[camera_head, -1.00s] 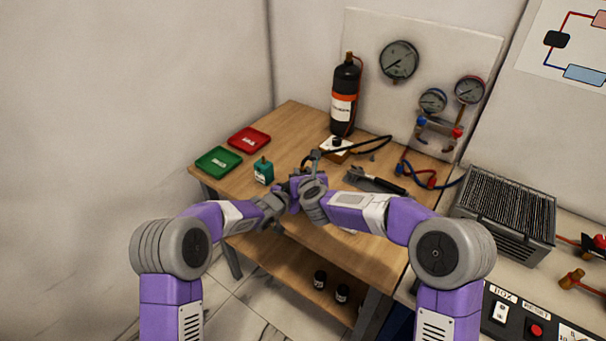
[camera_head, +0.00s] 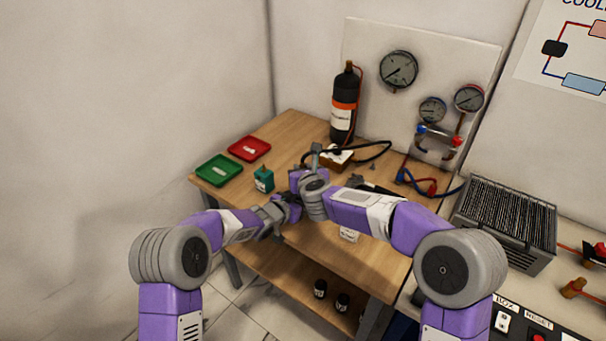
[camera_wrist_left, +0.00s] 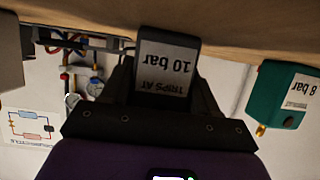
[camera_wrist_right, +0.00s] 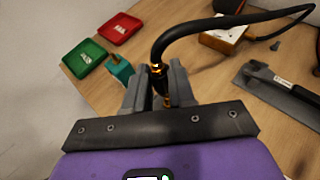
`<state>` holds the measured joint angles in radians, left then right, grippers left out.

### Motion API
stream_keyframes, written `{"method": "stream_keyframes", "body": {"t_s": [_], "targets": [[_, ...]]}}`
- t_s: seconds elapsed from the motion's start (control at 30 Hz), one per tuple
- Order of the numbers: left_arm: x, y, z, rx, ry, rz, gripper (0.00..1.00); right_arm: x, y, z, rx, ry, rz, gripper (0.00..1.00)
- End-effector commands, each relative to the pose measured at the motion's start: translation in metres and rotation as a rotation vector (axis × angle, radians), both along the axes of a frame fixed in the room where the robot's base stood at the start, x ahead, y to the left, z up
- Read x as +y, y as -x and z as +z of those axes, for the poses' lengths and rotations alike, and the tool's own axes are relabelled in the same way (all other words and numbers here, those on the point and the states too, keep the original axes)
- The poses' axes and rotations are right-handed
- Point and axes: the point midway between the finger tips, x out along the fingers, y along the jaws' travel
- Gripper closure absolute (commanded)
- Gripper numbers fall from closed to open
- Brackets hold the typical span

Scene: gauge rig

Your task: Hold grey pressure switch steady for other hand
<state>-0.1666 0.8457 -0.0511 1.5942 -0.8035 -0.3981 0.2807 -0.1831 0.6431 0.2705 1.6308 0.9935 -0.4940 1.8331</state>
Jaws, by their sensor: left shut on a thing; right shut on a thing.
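The grey pressure switch (camera_wrist_left: 166,72), with a white label reading "TRIPS AT 10 bar" upside down, is between the fingers of my left gripper (camera_wrist_left: 165,90), which is shut on it. My right gripper (camera_wrist_right: 160,85) is shut on the end of a black hose (camera_wrist_right: 190,32), by its brass fitting (camera_wrist_right: 156,69). In the head view both grippers are close together over the table's near left part, and my right gripper (camera_head: 302,184) hides the switch. I cannot tell whether the hose fitting touches the switch.
A teal switch (camera_head: 264,180) labelled 8 bar stands nearby on the table. Green (camera_head: 219,171) and red (camera_head: 249,149) trays lie at the left. The hose runs to a wooden block with a white top (camera_head: 338,156). A black bottle (camera_head: 344,105) stands behind.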

Motion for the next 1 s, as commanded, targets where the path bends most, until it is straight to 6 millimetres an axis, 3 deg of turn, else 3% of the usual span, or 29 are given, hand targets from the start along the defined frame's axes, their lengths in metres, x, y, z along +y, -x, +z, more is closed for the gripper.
{"method": "stream_keyframes", "body": {"t_s": [0.43,0.47,0.6,0.63,1.0], "targets": [[-0.0008,0.0003,-0.0001,0.001,0.001,-0.001,0.82,0.0003,0.0001,0.0076,-0.001,-0.001,0.001,1.0],[-0.0008,0.0003,-0.0001,0.001,0.001,-0.001,0.36,0.0003,0.0001,0.0076,-0.001,-0.001,0.001,1.0],[-0.0007,0.0002,0.0,0.0,0.0,-0.001,0.14,0.0003,0.0001,0.0076,-0.001,-0.001,0.001,1.0],[-0.0007,0.0002,0.0,0.0,0.0,-0.001,0.11,0.0003,0.0001,0.0076,-0.001,-0.001,0.001,1.0],[0.0024,0.0029,0.0026,-0.002,0.001,0.0,0.11,0.0003,0.0001,0.0075,-0.001,-0.001,0.001,1.0]]}}
